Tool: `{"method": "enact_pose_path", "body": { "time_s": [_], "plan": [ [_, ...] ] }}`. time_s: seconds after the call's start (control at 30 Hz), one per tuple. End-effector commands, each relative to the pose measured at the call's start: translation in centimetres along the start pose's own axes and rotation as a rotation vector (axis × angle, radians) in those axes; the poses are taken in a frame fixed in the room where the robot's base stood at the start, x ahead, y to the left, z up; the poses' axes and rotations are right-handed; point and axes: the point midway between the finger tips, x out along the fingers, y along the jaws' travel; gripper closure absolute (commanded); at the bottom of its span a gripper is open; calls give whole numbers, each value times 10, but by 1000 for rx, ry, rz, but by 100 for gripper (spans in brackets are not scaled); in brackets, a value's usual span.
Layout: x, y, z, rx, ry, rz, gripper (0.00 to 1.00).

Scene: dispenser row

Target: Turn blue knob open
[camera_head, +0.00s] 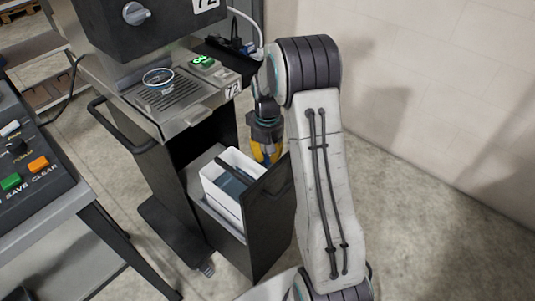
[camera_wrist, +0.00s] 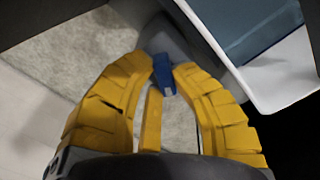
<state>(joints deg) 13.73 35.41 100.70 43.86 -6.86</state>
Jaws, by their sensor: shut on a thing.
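The blue knob (camera_wrist: 166,85) is small and shows in the wrist view between the tips of the yellow fingers of my gripper (camera_wrist: 163,68). The fingers are shut on it from both sides. A small pale mark shows on the knob's near end. In the head view my gripper (camera_head: 267,152) points down beside the open drawer of the black cabinet, close to the white bin. The knob cannot be made out in the head view.
The white bin (camera_head: 207,186) sits in the pulled-out drawer with its dark front (camera_head: 270,222). A dispenser with a drip tray (camera_head: 170,97) and a glowing green button (camera_head: 203,61) stands above. A control panel (camera_head: 20,150) is at left. Open floor lies right of my arm.

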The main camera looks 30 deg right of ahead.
Motion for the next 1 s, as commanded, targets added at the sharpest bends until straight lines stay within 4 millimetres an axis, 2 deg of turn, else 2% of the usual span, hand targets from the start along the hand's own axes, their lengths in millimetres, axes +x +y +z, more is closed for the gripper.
{"method": "enact_pose_path", "body": {
  "time_s": [0.2, 0.5, 1.0],
  "plan": [
    [1, 0, 0, -172, -4, -1, 100],
    [2, -1, -1, -329, -4, -1, 100],
    [2, -1, -1, -394, -5, -1, 100]
  ]
}}
